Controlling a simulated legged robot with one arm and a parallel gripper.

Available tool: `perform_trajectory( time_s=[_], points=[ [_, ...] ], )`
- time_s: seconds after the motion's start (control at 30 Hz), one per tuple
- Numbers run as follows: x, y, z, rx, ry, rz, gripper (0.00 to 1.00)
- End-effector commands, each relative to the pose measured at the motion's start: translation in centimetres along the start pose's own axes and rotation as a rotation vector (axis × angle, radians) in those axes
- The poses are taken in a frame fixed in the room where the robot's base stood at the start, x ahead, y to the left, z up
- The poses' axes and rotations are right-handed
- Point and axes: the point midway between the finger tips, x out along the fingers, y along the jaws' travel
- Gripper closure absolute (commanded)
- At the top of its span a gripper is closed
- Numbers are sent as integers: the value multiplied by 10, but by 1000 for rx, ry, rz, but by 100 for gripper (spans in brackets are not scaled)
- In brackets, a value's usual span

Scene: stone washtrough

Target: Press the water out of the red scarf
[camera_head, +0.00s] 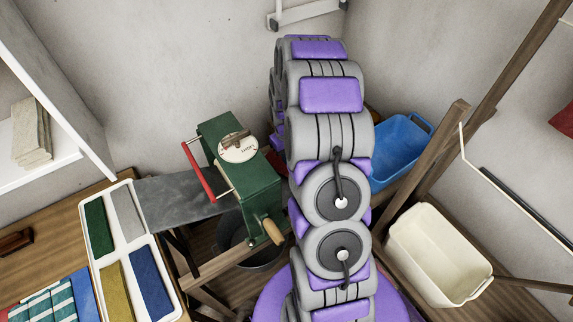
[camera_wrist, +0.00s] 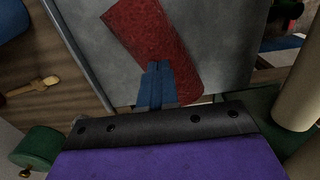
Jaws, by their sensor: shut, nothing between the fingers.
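The red scarf (camera_wrist: 142,30) lies as a folded strip, slanted, on a grey metal board (camera_wrist: 205,40) in the wrist view. My gripper (camera_wrist: 158,68) is shut, with its blue fingers over the scarf's middle and lower part and nothing held between them. I cannot tell whether the fingertips touch the cloth. A cream roller (camera_wrist: 297,95) stands at the right of that view. In the head view the green wringer (camera_head: 252,185) has a red lever (camera_head: 198,170) and a wooden crank grip (camera_head: 275,240). My arm hides my gripper there.
A dark bucket (camera_head: 238,245) sits below the wringer. A white divided tray (camera_head: 128,236) with several folded cloths lies at the left. A blue basin (camera_head: 398,150) and a cream basin (camera_head: 435,250) stand right of my arm, near wooden posts (camera_head: 425,165).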

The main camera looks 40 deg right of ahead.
Motion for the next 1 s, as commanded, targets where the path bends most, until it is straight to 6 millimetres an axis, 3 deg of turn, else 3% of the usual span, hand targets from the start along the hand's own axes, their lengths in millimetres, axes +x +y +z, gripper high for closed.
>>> perform_trajectory(
  time_s=[1.0],
  points=[
    [-78,1,-2,0,14,6,100]
  ],
)
